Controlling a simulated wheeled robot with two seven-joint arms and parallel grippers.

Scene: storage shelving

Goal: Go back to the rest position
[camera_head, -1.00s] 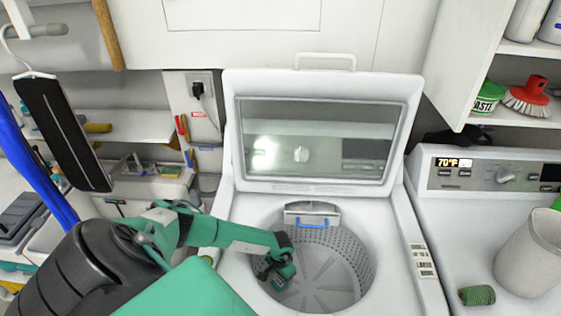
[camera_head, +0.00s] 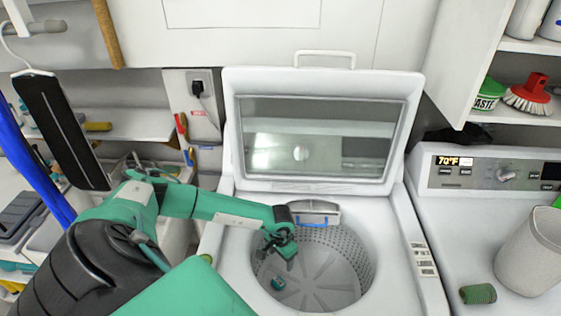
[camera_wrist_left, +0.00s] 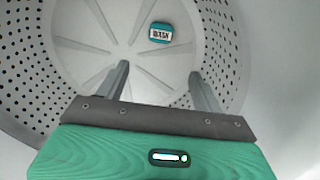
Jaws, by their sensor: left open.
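My left gripper (camera_head: 284,250) is over the open top of the washer drum, high in the opening. In the left wrist view its two fingers (camera_wrist_left: 160,85) are apart with nothing between them. A small teal object with a white label (camera_head: 278,283) lies on the drum floor, apart from the gripper. It also shows in the left wrist view (camera_wrist_left: 161,32), beyond the fingertips. My right gripper is in neither view.
The top-loading washer (camera_head: 418,290) has its glass lid (camera_head: 315,140) raised behind the drum. To the right, a second machine (camera_head: 440,225) carries a grey-white bin (camera_head: 530,255) and a green ridged cylinder (camera_head: 478,294). Shelves stand at the back left.

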